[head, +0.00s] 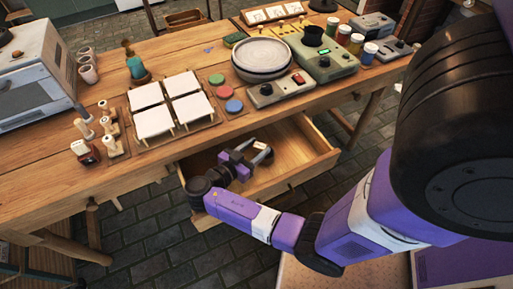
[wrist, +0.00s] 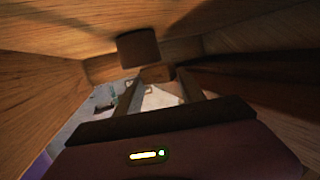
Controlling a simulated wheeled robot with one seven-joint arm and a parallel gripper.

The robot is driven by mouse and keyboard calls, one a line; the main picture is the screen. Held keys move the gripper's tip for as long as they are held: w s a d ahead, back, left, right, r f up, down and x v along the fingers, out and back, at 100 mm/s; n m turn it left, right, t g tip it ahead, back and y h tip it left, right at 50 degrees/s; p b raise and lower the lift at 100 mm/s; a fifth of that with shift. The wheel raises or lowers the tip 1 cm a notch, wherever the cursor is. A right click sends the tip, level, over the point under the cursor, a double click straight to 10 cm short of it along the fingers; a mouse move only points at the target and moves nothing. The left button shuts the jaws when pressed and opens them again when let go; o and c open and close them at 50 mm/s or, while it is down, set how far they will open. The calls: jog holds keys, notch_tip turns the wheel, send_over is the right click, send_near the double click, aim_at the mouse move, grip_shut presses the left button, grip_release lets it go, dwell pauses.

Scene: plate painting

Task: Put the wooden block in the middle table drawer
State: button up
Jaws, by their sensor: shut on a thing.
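My gripper (head: 261,154) is low inside the open table drawer (head: 290,178), over its floor and between its walls. In the wrist view the two fingers (wrist: 160,82) are a small gap apart, with a small brown wooden block (wrist: 157,73) between their tips. In the head view the block is too small and too hidden by the fingers to make out clearly. A darker brown block-like shape (wrist: 138,47) shows just past the fingertips; I cannot tell what it is. Wooden drawer walls surround the gripper in the wrist view.
The tabletop (head: 190,160) overhangs the drawer. On it are white tiles (head: 155,122), paint discs (head: 234,106), a stack of plates (head: 262,55) and a grey-green device (head: 318,62). A white oven-like box (head: 35,75) stands at the left. My arm reaches over the drawer's front.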

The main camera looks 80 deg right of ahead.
jog(key=shift+f+b, duration=0.35)
jog(key=o, duration=1.5)
jog(key=shift+s, duration=0.1)
jog(key=shift+c, duration=0.2)
jog(key=shift+f, duration=0.1)
jog(key=shift+a, duration=0.1)
jog(key=shift+r+p, duration=0.35)
jog(key=shift+p, duration=0.05)
jog(key=v, duration=0.7)
jog(key=shift+w+a+r, duration=0.15)
jog(key=shift+w+r, duration=0.05)
jog(key=shift+r, duration=0.2)
